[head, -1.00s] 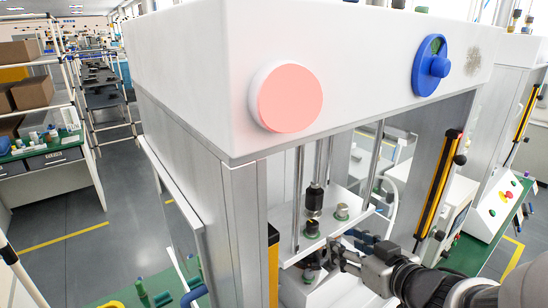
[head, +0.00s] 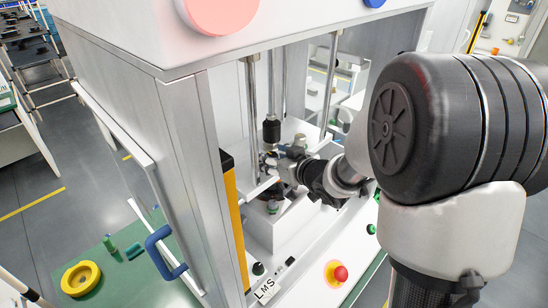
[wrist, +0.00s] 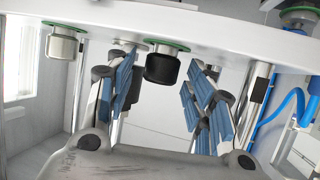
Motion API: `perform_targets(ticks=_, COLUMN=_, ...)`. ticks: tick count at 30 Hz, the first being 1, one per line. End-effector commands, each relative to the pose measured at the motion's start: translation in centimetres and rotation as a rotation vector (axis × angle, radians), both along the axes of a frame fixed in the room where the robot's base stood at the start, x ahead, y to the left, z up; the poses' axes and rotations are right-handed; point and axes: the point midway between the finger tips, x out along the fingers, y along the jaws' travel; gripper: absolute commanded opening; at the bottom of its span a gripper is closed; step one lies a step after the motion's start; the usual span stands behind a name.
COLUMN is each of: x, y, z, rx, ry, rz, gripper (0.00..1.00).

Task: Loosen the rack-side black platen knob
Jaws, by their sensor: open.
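The black platen knob (wrist: 163,66) with a green collar hangs below the white platen (wrist: 225,45) in the wrist view, near the middle. My gripper (wrist: 162,82) is open, with blue ribbed pads on both fingers. The black knob appears between the fingertips, with visible gaps on both sides; contact cannot be seen. In the head view my gripper (head: 272,164) is inside the press, by the platen under the black ram coupling (head: 271,131). There the gripper hides the knobs.
Guide rods (head: 251,100) and the press's left side panel (head: 180,160) flank the opening. A yellow-black light curtain (head: 234,215) stands at the left front. A red button (head: 340,273) is on the front ledge. A blue handle (head: 163,250) is on the open door.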

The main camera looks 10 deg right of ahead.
Motion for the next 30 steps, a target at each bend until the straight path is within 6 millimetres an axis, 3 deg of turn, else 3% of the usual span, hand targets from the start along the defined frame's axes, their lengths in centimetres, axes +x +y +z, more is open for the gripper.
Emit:
perform_targets(ticks=5, x=-0.01, y=0.0, z=0.01, rx=0.0, ry=0.0, rz=0.0, gripper=0.49)
perform_targets(ticks=25, x=-0.03, y=-0.01, z=0.02, rx=0.0, ry=0.0, rz=0.0, gripper=0.05)
perform_targets(ticks=30, x=-0.02, y=-0.04, z=0.07, rx=0.0, ry=0.0, rz=0.008, gripper=0.05)
